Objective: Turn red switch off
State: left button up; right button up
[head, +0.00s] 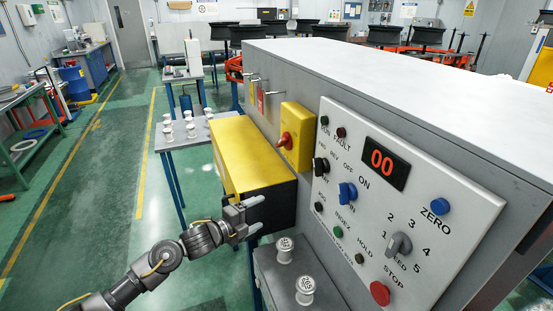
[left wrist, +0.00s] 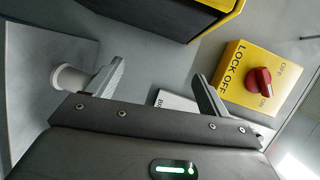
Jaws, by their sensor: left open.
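The red switch (head: 286,139) is a rotary handle on a yellow box (head: 303,128) fixed to the side of the grey cabinet, left of the white control panel. In the left wrist view the red switch (left wrist: 258,80) sits at the right, on the yellow face marked LOCK OFF, with OFF and ON beside it. Its handle seems to point towards ON. My left gripper (head: 258,214) is open and empty, below and left of the switch and apart from it. In the left wrist view my left gripper's fingers (left wrist: 160,75) are spread wide. My right gripper does not show.
A yellow-topped black box (head: 240,160) juts from the cabinet, close behind my left gripper. The control panel (head: 400,190) carries several knobs and buttons. White spindles (head: 305,290) stand on a grey surface below it. Open green floor lies to the left.

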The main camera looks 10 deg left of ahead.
pick_arm(q)
jog(key=w+a+r+m+g+h, duration=0.15)
jog(key=w+r+m+h, duration=0.25)
jog(key=r+m, duration=0.55)
jog(key=m+g+h, duration=0.2)
jog(key=m, duration=0.3)
send_near(283, 142)
jog(key=w+a+f, duration=0.1)
jog(key=a, duration=0.2)
jog(key=p+x, duration=0.5)
jog(key=x, duration=0.6)
jog(key=shift+w, duration=0.2)
jog(key=shift+a, duration=0.1)
jog(key=c, duration=1)
